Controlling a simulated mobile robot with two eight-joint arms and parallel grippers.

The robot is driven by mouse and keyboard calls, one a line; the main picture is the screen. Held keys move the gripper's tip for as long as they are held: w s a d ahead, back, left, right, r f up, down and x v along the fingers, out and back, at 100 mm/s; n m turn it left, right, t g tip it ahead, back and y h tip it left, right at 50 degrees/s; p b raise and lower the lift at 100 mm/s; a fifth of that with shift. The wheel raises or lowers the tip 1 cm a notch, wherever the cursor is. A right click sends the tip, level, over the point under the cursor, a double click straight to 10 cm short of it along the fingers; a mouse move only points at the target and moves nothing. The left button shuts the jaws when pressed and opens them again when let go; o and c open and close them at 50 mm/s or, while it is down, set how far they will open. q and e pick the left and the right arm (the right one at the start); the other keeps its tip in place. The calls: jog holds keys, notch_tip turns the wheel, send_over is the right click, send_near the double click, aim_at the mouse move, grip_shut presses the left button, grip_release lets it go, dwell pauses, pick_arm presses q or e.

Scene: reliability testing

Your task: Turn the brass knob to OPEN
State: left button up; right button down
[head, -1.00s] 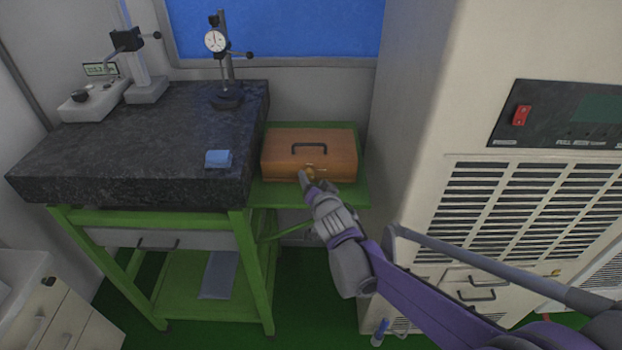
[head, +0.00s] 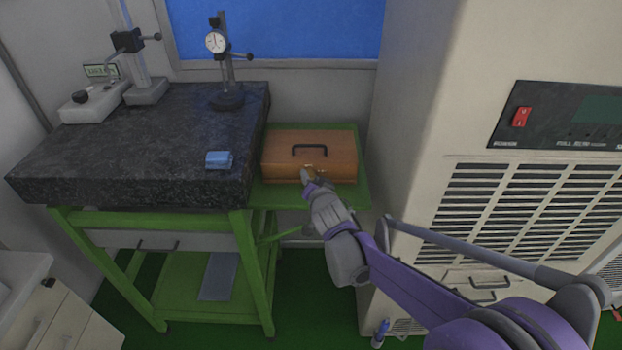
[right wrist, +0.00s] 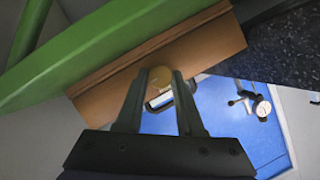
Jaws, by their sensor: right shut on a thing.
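A brown wooden box (head: 338,148) with a dark top handle (head: 309,149) sits on a green side shelf. My right gripper (head: 307,173) is at the middle of the box's front face. In the right wrist view, a round brass knob (right wrist: 159,77) lies between the two fingertips, and the gripper (right wrist: 160,88) is shut on it. The box front (right wrist: 213,45) shows behind the knob. The hand hides most of the knob in the head view. I cannot read any OPEN mark. My left gripper is not in view.
The green shelf (head: 352,194) adjoins a dark granite table (head: 130,150) carrying a dial gauge stand (head: 227,98), a blue block (head: 219,160) and another instrument. A tall beige cabinet (head: 412,120) with vents stands close on the right.

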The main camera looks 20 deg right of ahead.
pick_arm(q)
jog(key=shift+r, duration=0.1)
